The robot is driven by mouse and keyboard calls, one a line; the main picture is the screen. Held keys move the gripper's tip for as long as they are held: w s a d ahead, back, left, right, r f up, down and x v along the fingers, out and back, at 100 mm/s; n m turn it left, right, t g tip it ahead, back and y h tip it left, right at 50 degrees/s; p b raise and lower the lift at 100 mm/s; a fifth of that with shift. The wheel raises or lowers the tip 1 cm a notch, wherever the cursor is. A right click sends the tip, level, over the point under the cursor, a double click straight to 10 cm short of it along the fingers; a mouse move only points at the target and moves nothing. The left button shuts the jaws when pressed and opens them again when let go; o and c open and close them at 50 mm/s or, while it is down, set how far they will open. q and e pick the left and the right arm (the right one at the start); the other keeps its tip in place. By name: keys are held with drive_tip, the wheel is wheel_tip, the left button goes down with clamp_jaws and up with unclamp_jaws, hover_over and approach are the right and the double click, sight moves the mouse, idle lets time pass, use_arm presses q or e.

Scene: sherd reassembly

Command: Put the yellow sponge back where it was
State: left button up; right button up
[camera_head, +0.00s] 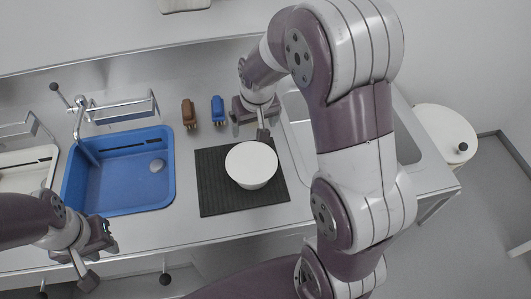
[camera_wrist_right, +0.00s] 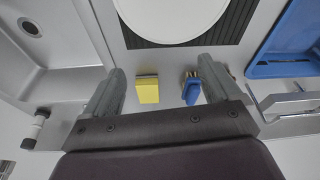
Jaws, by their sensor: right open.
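The yellow sponge (camera_wrist_right: 147,89) shows in the right wrist view, standing on the grey counter between the spread fingers, nearer the left one in the picture. I see no contact between finger and sponge. In the head view my right gripper and arm hide it. My right gripper (camera_head: 250,126) is open at the back of the counter, behind the black mat; its fingers also show in the wrist view (camera_wrist_right: 162,68). My left gripper (camera_head: 97,262) is at the counter's front edge, in front of the blue basin; its opening is unclear.
A white round dish (camera_head: 250,164) sits on the black ribbed mat (camera_head: 215,196). A blue brush (camera_head: 217,109) and a brown brush (camera_head: 189,113) stand left of my right gripper. The blue basin (camera_head: 103,203) and tap (camera_head: 118,108) are further left. A metal sink (camera_wrist_right: 50,75) lies on the other side.

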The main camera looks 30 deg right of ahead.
drive_tip(key=s+a, duration=0.1)
drive_tip(key=s, duration=0.6)
drive_tip(key=s+a+f+n+g, duration=0.1)
drive_tip(key=s+a, duration=0.1)
drive_tip(key=s, duration=0.5)
drive_tip(key=shift+s+a+f+g, duration=0.25)
drive_tip(key=shift+f+g, duration=0.05)
drive_tip(key=shift+r, duration=0.15)
drive_tip(key=shift+r+p, duration=0.5)
drive_tip(key=shift+p, duration=0.15)
